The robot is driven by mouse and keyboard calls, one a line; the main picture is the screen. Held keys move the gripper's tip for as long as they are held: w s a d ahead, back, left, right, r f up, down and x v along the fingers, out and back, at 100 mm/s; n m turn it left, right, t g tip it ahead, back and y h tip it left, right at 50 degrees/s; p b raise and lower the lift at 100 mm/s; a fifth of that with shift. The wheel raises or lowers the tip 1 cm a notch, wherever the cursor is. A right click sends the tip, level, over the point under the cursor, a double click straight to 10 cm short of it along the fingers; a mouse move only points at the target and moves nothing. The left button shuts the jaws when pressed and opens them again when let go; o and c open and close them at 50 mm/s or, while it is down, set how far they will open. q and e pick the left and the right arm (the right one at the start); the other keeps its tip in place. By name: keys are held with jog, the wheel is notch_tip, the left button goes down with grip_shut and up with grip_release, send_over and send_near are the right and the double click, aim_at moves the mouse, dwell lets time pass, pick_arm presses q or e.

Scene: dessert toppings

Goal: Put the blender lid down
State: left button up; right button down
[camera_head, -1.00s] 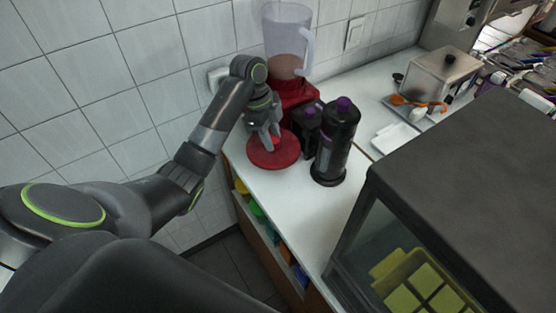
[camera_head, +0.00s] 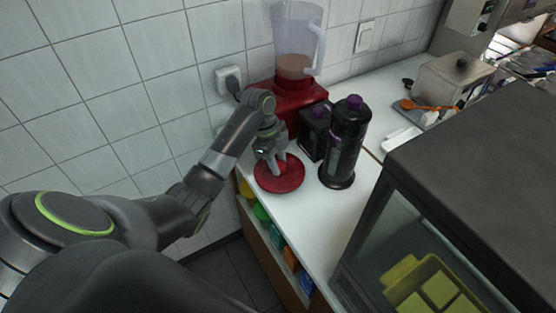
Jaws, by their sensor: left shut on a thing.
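The blender lid (camera_head: 290,180) is a flat red disc at the left end of the white counter, in front of the blender. My left gripper (camera_head: 277,168) is above it, shut on its raised middle part, with the fingers pointing down. The lid is at or just above the counter top; I cannot tell whether it touches. The blender (camera_head: 296,62) has a clear jug with a brown content on a red base and stands behind, against the wall. Its jug top appears uncovered. My right gripper does not show.
A tall black bottle with a purple cap (camera_head: 345,143) and a shorter black container (camera_head: 313,132) stand close right of the lid. A glass-fronted case (camera_head: 480,170) fills the right foreground. The white counter (camera_head: 310,226) is bare in front of the lid.

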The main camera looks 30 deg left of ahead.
aim_at(279, 163)
pick_arm(q)
jog(key=shift+f, duration=0.1)
jog(key=o, duration=1)
jog(key=shift+r, duration=0.25)
jog(key=b+v, duration=0.1)
jog(key=v, duration=0.3)
jog(key=shift+a+r, duration=0.15)
jog(key=shift+r, duration=0.1)
jog(key=p+v, duration=0.5)
jog(key=v, duration=0.2)
jog(key=shift+r+p, duration=0.15)
jog(key=shift+p, duration=0.15)
